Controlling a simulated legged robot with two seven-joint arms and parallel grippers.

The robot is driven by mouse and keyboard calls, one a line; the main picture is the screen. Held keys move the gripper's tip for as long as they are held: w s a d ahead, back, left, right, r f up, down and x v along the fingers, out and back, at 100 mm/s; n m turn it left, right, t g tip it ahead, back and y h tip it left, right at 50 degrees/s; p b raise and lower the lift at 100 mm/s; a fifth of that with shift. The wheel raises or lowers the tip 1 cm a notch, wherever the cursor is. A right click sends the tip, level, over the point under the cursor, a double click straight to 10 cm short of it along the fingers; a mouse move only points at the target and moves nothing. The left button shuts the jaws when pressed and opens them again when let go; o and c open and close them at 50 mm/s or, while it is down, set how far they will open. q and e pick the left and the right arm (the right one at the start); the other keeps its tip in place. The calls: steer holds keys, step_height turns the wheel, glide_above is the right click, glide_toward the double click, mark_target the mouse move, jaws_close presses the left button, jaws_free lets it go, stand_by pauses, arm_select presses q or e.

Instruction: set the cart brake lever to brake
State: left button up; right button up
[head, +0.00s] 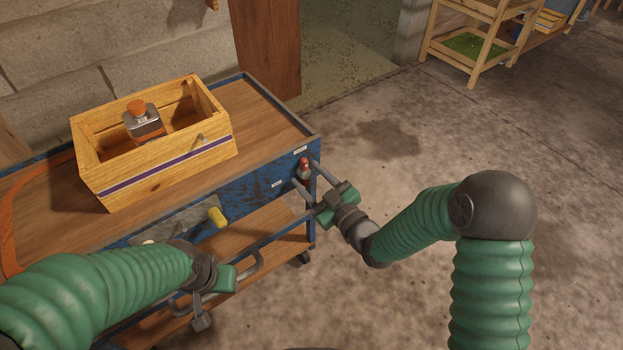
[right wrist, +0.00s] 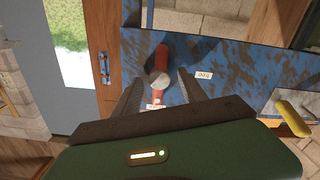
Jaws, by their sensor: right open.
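The brake lever (head: 304,162) is a small red bar with a grey round part, on the blue end of the cart (head: 255,188). In the right wrist view the lever (right wrist: 162,55) stands between the two finger tips, with a gap on each side. My right gripper (head: 306,171) is open, its fingers reaching to either side of the lever; it also shows in the right wrist view (right wrist: 160,74). Two small white labels (right wrist: 204,75) sit near the lever, too small to read. My left gripper (head: 206,302) is low at the cart's near side; its jaws are unclear.
A wooden crate (head: 158,181) with a purple stripe holds an orange-capped bottle (head: 143,122) on the cart top. A yellow handle (head: 217,217) sticks out from the cart's side. A grey bar (head: 276,236) runs by the lower shelf. Open floor lies to the right.

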steer(key=p+v, duration=0.5)
steer(key=v, duration=1.1)
steer(key=shift+s+d+p, duration=0.25)
steer(key=shift+s+p, duration=0.1)
steer(key=shift+p, duration=0.05)
steer(key=w+d+f+m+g+h, duration=0.2)
steer(key=d+f+m+g+h, duration=0.3)
steer(key=d+h, duration=0.3)
steer(key=s+d+r+m+g+h, duration=0.25)
steer(key=s+m+g, duration=0.4)
steer(key=s, duration=0.55)
step_height(320, 180, up, 32)
steer(key=p, duration=3.1)
steer(key=shift+s+a+f, duration=0.15)
steer(key=shift+s+a, duration=0.1)
